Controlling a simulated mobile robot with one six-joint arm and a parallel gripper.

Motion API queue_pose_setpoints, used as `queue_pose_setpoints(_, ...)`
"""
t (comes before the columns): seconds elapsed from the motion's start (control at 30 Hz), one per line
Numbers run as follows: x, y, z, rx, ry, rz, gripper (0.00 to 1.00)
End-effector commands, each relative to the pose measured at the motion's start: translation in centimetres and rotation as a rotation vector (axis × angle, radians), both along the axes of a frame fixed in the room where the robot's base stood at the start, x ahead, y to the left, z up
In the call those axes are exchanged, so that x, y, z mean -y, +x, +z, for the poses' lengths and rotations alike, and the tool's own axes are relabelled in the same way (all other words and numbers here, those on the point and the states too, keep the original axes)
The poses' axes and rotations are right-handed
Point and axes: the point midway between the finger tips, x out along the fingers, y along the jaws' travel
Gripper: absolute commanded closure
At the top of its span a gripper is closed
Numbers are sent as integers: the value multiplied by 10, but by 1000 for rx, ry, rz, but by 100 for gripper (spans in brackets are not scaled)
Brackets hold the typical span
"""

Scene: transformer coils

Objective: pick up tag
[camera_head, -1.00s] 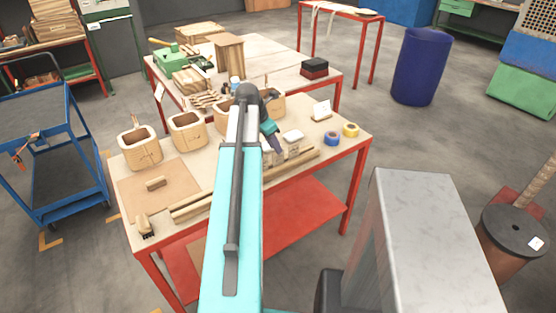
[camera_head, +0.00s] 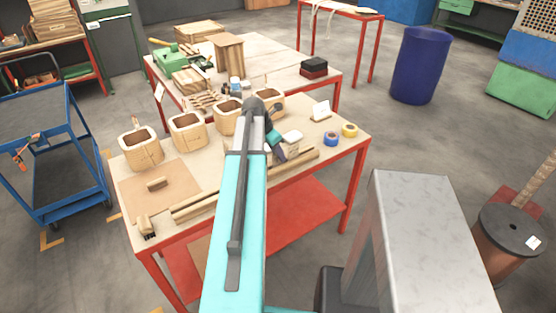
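A small white card that looks like a tag (camera_head: 320,109) stands tilted near the back right of the front table. Another white tag-like piece (camera_head: 159,92) hangs at the left edge of the back table. A small white block-like object (camera_head: 293,137) lies on the front table close to my gripper. My gripper (camera_head: 281,156) is low over the middle of the front table, left of and nearer than the upright card. My arm hides part of it. It is too small to tell whether its fingers are open or hold anything.
Several wooden coil forms (camera_head: 141,150) stand along the back of the front table (camera_head: 205,165). Blue tape (camera_head: 331,139) and yellow tape (camera_head: 350,130) lie at the right. Wooden strips (camera_head: 205,204) lie along the front edge. A brush (camera_head: 146,226) sits at the front left corner.

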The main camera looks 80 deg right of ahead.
Motion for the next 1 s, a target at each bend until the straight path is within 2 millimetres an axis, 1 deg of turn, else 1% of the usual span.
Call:
queue_pose_setpoints(0.6,0,0,-2,0,0,1,75)
queue_pose_setpoints(0.73,0,0,-2,0,0,2,97)
queue_pose_setpoints(0.77,0,0,-2,0,0,2,100)
queue_pose_setpoints(1.0,0,1,-2,0,0,2,100)
